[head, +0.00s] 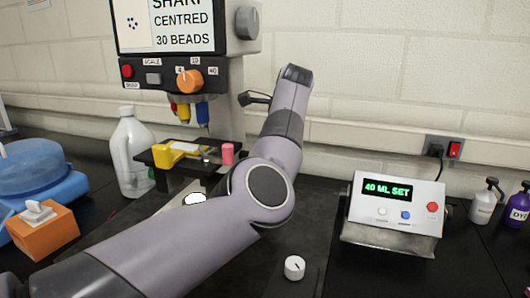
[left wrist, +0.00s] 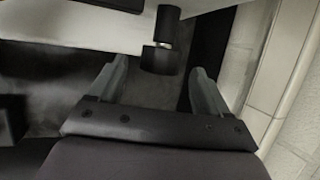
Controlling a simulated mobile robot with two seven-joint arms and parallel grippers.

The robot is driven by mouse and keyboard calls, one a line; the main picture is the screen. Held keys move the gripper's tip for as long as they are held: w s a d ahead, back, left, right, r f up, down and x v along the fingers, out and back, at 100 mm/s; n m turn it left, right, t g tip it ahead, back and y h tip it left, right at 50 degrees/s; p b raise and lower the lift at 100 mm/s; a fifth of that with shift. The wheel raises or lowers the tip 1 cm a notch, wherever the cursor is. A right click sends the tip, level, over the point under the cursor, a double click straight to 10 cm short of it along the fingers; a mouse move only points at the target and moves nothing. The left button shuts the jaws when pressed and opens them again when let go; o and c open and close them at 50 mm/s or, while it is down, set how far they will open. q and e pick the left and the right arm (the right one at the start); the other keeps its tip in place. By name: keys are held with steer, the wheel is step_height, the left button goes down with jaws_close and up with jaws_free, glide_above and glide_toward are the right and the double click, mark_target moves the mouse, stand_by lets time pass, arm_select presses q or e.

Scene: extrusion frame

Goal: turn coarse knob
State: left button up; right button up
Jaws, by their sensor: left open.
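In the left wrist view a black stepped knob (left wrist: 158,54) sticks out from a pale body (left wrist: 75,25) on a short shaft. Its wider end and a narrower end show. My left gripper (left wrist: 159,68) is open, with one finger on each side of the knob and visible gaps between. I cannot tell the depth between fingers and knob. In the head view my left arm crosses in front of the microscope (head: 222,75) and its wrist is bent up at the microscope's right side. My right gripper is out of view.
The microscope has an orange dial (head: 190,81), a grey side knob (head: 247,22) and a stage (head: 165,153). A control box (head: 385,208) reads 40 ML SET. A white knob (head: 294,268) is at the front. A jug (head: 130,150) and an orange box (head: 42,228) stand left.

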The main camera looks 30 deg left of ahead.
arm_select(q)
steer(key=shift+x, duration=1.25)
steer(key=c, duration=1)
steer(key=shift+f+b, duration=0.15)
steer(key=shift+b, duration=0.15)
steer(key=t+b, duration=0.2)
steer(key=b, duration=0.3)
steer(key=shift+s+f+y, duration=0.1)
steer(key=shift+f+y, duration=0.05)
steer(key=shift+y, duration=0.25)
steer(key=shift+s+r+n+t+b, duration=0.1)
steer(key=shift+r+n+t+b, duration=0.15)
steer(key=shift+b, duration=0.35)
steer(key=o, duration=1)
